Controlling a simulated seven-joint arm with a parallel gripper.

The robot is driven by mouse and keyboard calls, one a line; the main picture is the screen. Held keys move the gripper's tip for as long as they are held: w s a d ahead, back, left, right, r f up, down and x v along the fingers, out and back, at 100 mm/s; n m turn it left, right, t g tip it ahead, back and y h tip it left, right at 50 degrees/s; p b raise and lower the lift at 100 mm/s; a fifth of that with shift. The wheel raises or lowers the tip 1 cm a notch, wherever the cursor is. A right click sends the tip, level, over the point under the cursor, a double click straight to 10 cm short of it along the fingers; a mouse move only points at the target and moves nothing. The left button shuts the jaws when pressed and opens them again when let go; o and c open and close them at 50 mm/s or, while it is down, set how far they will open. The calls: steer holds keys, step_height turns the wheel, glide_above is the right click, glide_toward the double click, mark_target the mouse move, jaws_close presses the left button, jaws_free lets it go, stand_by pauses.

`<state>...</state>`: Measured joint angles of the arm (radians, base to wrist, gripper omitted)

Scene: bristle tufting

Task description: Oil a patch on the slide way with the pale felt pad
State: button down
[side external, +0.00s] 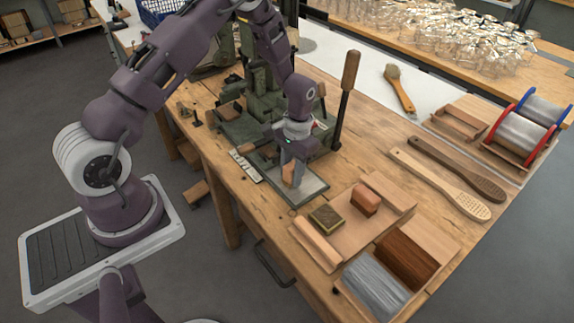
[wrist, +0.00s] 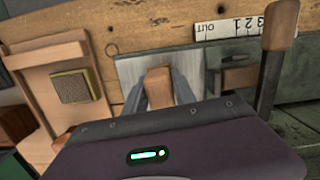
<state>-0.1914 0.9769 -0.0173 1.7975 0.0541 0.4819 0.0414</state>
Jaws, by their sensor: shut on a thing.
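My gripper (side external: 289,168) is shut on a small wooden-backed block, which I take to be the felt pad (side external: 295,175). In the wrist view the pad (wrist: 158,77) shows as a tan wooden block between the two fingers. Its underside is hidden, so I cannot see the felt face. The pad is over the flat grey slide way (side external: 312,188), and I cannot tell whether it touches. The slide way (wrist: 132,72) also shows around the fingers in the wrist view. No oil patch can be made out.
A wooden tray (side external: 345,235) beside the slide way holds a dark-edged olive pad (side external: 327,217) and a reddish-brown block (side external: 365,199). A white scale (side external: 244,166) lies left of the slide way. An upright wooden-handled lever (side external: 347,85) stands close behind my gripper.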

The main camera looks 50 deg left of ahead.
mark_target(308, 190)
steer(key=shift+d, duration=2.35)
steer(key=shift+w+d, duration=0.15)
steer(key=shift+d, duration=0.05)
steer(key=shift+w+a, duration=0.35)
steer(key=shift+a, duration=3.55)
steer(key=shift+w, duration=0.45)
steer(key=shift+w+d, duration=0.1)
steer(key=shift+d, duration=3.65)
steer(key=shift+d+r, duration=0.1)
steer(key=shift+r, duration=0.1)
step_height(308, 190, up, 8)
